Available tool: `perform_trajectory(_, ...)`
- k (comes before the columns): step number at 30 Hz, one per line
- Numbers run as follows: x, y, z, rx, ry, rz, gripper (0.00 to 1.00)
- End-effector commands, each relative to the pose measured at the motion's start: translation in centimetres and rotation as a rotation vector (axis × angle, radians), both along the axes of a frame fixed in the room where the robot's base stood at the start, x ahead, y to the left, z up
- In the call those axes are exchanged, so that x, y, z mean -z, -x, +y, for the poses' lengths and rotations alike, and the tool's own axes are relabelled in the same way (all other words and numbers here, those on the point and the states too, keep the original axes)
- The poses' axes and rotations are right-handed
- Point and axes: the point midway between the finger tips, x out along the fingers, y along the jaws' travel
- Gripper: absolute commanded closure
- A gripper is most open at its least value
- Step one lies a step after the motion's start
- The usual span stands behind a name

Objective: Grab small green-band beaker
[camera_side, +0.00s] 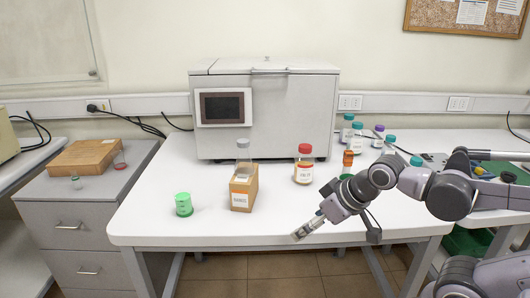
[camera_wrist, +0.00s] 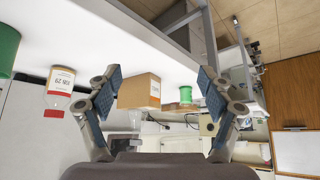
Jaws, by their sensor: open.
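My gripper (camera_side: 302,231) is at the table's front edge, pointing down-left, well to the right of both. In the wrist view my gripper (camera_wrist: 160,74) has its fingers wide apart with nothing between them.
A cardboard box (camera_side: 243,190) with a clear bottle and a red-capped bottle (camera_side: 304,165) stand mid-table. A grey machine (camera_side: 275,115) fills the back. Several bottles stand at the right.

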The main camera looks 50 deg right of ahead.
Motion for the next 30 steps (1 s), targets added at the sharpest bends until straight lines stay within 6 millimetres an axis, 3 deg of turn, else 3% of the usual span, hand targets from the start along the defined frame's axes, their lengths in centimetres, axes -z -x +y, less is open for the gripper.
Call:
perform_trajectory(2, 0.0, 0.0, 0.0, 0.001, -0.001, 0.000, 0.29)
perform_trajectory(11, 0.0, 0.0, 0.0, 0.001, -0.001, 0.000, 0.29)
perform_trajectory(16, -1.4, -1.3, 0.2, -0.021, 0.008, 0.015, 0.29)
perform_trajectory(24, -6.8, -7.6, 1.3, -0.128, 0.049, 0.094, 0.29)
perform_trajectory(30, -9.7, -13.0, 2.3, -0.222, 0.081, 0.156, 0.29)
